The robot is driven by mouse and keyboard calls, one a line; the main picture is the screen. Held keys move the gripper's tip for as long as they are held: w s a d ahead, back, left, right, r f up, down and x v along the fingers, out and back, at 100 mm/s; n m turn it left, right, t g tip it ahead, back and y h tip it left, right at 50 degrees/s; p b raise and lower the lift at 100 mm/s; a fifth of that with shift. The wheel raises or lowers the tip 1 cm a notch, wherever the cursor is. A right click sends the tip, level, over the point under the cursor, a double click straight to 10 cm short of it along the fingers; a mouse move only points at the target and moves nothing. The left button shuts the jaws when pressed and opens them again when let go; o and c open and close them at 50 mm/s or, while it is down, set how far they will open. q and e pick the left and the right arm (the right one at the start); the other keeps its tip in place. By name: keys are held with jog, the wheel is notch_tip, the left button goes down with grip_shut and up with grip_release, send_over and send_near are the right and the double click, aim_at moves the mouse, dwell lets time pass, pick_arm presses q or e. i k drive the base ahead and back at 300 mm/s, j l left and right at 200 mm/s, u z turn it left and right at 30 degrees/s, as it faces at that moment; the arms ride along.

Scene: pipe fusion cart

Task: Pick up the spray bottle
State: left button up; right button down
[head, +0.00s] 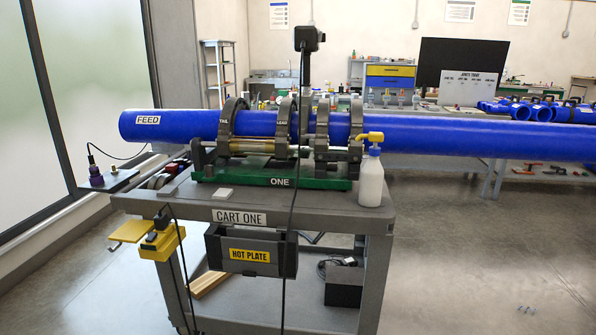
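The spray bottle (370,181) is white with a yellow trigger head (369,137). It stands upright on the right front part of the grey cart top (325,210), beside the right end of the green clamp base (270,196). Its head is just in front of the long blue pipe (430,133). Neither of my grippers shows in the head view, and nothing is touching the bottle.
The blue pipe runs across the cart through several dark clamps and extends past its right edge. A black cable (292,210) hangs down the cart's front. A hot plate box (250,252) hangs below. Open floor (480,260) lies to the right.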

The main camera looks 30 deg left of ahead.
aim_at(371, 173)
jog(key=u, duration=0.6)
jog(key=i+j+z, duration=0.1)
jog(key=i+j, duration=0.15)
jog(key=i, duration=0.2)
jog(key=i+j, duration=0.25)
jog(key=i, duration=0.2)
jog(key=i+j+z, duration=0.15)
jog(key=i, duration=0.25)
jog(key=j, duration=0.1)
